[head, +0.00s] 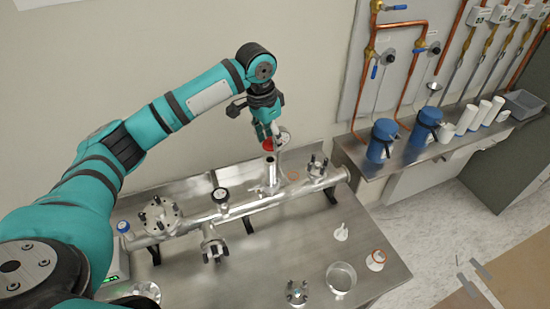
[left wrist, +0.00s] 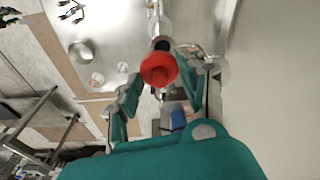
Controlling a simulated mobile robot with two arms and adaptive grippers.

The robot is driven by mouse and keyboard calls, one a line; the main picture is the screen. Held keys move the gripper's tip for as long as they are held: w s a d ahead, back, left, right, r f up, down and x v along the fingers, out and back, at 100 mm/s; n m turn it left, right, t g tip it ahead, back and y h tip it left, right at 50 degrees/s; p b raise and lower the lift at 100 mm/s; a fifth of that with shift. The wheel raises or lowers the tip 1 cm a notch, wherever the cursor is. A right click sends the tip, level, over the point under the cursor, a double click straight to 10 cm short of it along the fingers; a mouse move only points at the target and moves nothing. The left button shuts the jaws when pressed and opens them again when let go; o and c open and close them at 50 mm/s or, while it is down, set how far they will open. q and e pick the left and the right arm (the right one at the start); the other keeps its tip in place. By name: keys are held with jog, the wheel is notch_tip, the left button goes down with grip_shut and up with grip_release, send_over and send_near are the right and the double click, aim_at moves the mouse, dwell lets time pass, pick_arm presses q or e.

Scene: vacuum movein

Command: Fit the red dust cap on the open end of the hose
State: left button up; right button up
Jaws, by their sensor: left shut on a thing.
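The red dust cap (head: 267,145) is held in my left gripper (head: 268,132), which is shut on it above the back of the steel table. In the left wrist view the red cap (left wrist: 158,69) sits between the two fingers of the left gripper (left wrist: 160,78). A silvery upright tube (head: 270,174), apparently the hose, has its open end just below the cap. In the left wrist view its dark open mouth (left wrist: 161,44) shows just beyond the cap's edge. The cap looks apart from the mouth. My right gripper is not in view.
A glass dish (head: 341,278) and small fittings stand at the front right.

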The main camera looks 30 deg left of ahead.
aim_at(271, 160)
pick_arm(q)
jog(key=shift+w+a+r, duration=0.25)
jog(key=shift+w+r, duration=0.1)
jog(key=shift+r, duration=0.15)
jog(key=shift+s+f, duration=0.2)
jog(key=shift+f, duration=2.85)
jog(key=shift+f, duration=0.55)
jog(key=shift+w, duration=0.1)
jog(key=o, duration=0.8)
jog(key=r, duration=0.4)
jog(key=s+r, duration=0.1)
jog(key=r, duration=0.7)
jog(key=shift+s+a, duration=0.35)
jog(key=shift+a, duration=0.05)
